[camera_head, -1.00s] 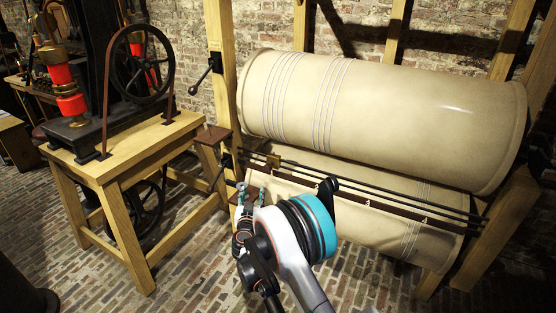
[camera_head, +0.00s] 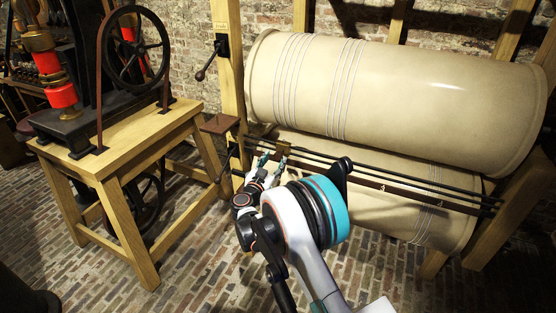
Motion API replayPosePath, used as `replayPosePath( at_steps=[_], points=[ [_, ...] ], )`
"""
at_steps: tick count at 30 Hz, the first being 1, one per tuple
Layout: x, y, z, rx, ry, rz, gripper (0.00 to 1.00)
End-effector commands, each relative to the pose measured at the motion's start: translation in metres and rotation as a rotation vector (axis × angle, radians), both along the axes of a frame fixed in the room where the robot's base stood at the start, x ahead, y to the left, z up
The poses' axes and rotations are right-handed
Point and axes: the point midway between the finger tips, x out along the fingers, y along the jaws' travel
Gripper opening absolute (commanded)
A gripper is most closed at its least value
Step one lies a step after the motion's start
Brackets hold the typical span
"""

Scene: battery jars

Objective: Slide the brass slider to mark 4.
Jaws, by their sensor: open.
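The brass slider (camera_head: 284,147) is a small block on the dark horizontal rods (camera_head: 350,169), near their left end. A dark scale bar (camera_head: 410,196) with small pale marks runs just below the rods; the marks are too small to read surely. My gripper (camera_head: 273,160) is open, with its teal-tipped fingers pointing up toward the rods. Its fingertips are just below and left of the slider. I cannot tell whether they touch it. My arm hides part of the scale bar's left half.
A large cream drum (camera_head: 400,95) lies above the rods, and a lower drum (camera_head: 430,225) sits behind them. A wooden post (camera_head: 228,70) with a crank handle (camera_head: 208,62) stands left of the slider. A wooden table (camera_head: 125,150) with a wheeled machine stands further left.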

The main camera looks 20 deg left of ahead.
Motion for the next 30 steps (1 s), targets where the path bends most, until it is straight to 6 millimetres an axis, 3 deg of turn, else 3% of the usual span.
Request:
replayPosePath(
  at_steps=[3,9,20,27,30],
  points=[
    [0.021,-0.001,-0.002,0.000,0.000,-0.001,0.48],
    [0.041,-0.002,-0.001,0.000,0.000,0.000,0.48],
    [0.046,-0.001,0.000,0.000,0.000,0.001,0.48],
    [0.046,-0.001,0.000,0.000,0.000,0.001,0.00],
    [0.046,-0.001,0.000,0.000,0.000,0.001,0.00]
  ],
)
